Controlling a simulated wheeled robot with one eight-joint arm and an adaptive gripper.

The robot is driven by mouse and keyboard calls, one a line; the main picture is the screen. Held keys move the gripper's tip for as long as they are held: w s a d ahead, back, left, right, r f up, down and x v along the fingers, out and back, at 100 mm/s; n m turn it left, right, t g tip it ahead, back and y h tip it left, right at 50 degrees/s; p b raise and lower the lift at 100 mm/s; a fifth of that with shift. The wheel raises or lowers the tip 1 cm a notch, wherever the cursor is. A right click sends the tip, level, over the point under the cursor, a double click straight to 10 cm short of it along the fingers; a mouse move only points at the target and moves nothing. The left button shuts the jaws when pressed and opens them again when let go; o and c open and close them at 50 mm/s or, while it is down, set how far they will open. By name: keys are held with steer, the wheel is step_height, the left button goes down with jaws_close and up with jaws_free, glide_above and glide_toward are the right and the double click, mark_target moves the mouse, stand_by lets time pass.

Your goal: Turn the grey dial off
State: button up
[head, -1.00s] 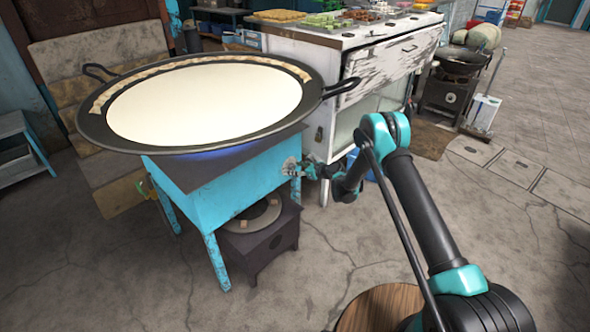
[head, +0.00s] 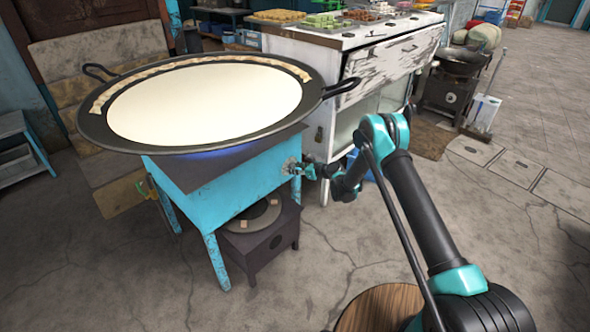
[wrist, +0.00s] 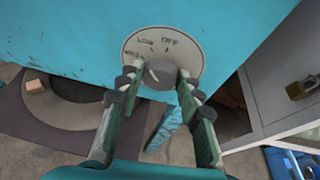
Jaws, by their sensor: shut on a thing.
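The grey dial (wrist: 160,73) is on the side of a blue stove stand, over a round plate (wrist: 190,50) marked OFF and LOW, with a third mark hard to read. My gripper (wrist: 158,79) is shut on the dial, one finger on each side of it. A small light mark shows on the dial, but its exact setting is hard to tell. In the head view my gripper (head: 293,167) is at the right side of the blue stand (head: 240,189), and the dial is too small to make out.
A wide black pan (head: 312,92) of milk sits on the stand, with a blue glow (head: 215,153) under it. A dark burner box (head: 262,240) is below. A white cabinet (head: 385,66) stands close to the right of my gripper. The floor in front is clear.

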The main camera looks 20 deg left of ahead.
steer(key=shift+w+d+f+m+g+y, duration=0.1)
steer(key=shift+m+g+y, duration=0.55)
steer(key=shift+m, duration=0.65)
steer(key=shift+w+f+m+g+y, duration=0.1)
steer(key=shift+m+g+y, duration=0.35)
steer(key=shift+m+g, duration=0.65)
steer(key=shift+m+t, duration=0.25)
steer(key=shift+m, duration=0.05)
steer(key=o, duration=1.1)
steer(key=shift+o, duration=0.2)
steer(key=shift+r, duration=0.1)
steer(key=v, duration=1.2)
